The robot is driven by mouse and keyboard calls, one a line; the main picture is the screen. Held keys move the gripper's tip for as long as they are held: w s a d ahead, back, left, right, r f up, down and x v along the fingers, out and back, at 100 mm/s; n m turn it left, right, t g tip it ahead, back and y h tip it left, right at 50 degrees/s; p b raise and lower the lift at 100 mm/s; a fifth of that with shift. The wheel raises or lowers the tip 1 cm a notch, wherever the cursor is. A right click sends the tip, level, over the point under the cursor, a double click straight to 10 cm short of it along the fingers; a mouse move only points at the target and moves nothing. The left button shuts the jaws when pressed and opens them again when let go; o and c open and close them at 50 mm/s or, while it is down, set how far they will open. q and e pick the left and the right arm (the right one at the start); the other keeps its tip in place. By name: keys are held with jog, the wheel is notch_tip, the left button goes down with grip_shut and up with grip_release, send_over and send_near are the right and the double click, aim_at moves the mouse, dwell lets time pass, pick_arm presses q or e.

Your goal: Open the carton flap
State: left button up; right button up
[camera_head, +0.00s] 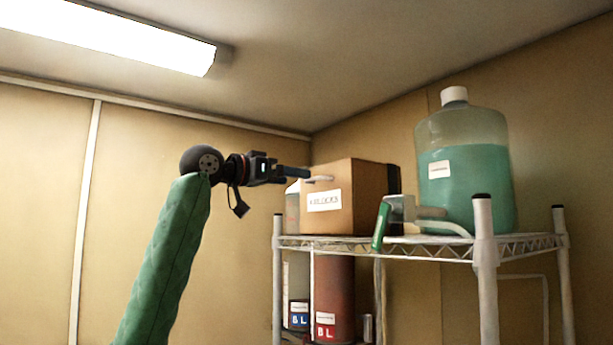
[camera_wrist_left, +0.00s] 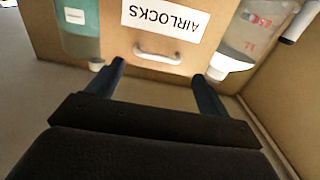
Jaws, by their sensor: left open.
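The brown cardboard carton (camera_head: 370,190) stands on the top shelf of the wire rack in the head view. Its front has a white AIRLOCKS label (camera_head: 324,201) and a pale handle (camera_head: 318,179) above it. In the left wrist view the carton front appears upside down, with the label (camera_wrist_left: 160,18) and the white handle (camera_wrist_left: 157,56). My left gripper (camera_head: 306,174) is at the carton front at handle height. In the wrist view its open fingers (camera_wrist_left: 158,70) are spread on either side of the handle, with nothing seen between them. My right gripper is not in view.
A large jug of green liquid (camera_head: 465,170) stands right of the carton on the rack (camera_head: 430,249). A red-brown container (camera_head: 334,290) stands below. The wall left of the rack is clear.

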aim_at(317, 198)
pick_arm(q)
jog(key=p+x, duration=0.3)
jog(key=x, duration=0.2)
jog(key=shift+d, duration=0.25)
jog(key=shift+c, duration=0.4)
